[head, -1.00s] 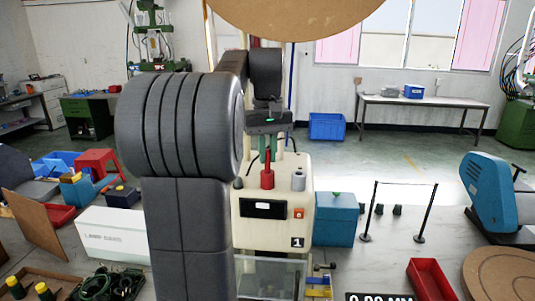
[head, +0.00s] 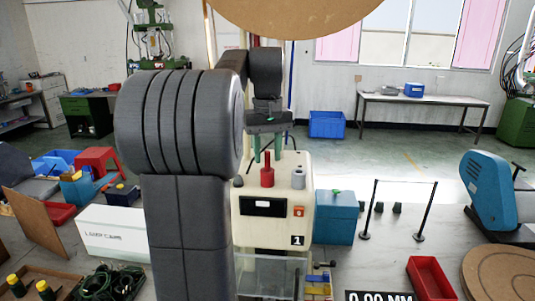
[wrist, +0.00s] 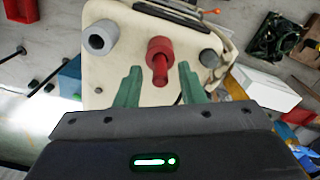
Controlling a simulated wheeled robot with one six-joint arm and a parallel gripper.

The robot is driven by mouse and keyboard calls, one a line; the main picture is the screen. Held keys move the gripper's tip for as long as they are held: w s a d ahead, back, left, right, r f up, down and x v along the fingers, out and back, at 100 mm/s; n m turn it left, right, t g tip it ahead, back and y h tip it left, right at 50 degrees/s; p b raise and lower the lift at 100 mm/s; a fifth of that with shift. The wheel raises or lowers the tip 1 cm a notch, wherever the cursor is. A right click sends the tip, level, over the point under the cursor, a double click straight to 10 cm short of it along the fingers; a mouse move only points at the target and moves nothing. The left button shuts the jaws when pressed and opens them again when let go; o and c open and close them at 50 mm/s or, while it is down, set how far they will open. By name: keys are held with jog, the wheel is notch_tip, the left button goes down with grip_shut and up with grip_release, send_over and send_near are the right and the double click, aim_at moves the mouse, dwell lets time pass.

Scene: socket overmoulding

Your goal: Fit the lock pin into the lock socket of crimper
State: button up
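The crimper (head: 272,225) is a beige machine marked 1. A red stepped pin (head: 267,177), seemingly the lock pin, stands upright on its top. It also shows in the wrist view (wrist: 160,50). A grey hollow cylinder (head: 298,178), seemingly the lock socket, stands to its right; in the wrist view this cylinder (wrist: 100,38) is to the pin's left. My gripper (head: 267,158) points down above the crimper, its green fingers apart and empty. In the wrist view, the gripper (wrist: 159,70) has a finger on either side of the pin, with visible gaps. Fingertip depth is unclear.
A dark knob (head: 238,182) is at the crimper's top left. A teal box (head: 336,218) stands close on its right, with a black barrier stand (head: 372,210) beyond. A white box (head: 112,233) is at left and a red tray (head: 430,280) at right.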

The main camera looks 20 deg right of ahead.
jog(key=shift+r, duration=3.55)
notch_tip(320, 180, down, 7)
jog(key=shift+f, duration=0.15)
jog(key=shift+r, duration=2.4)
jog(key=shift+f, duration=0.1)
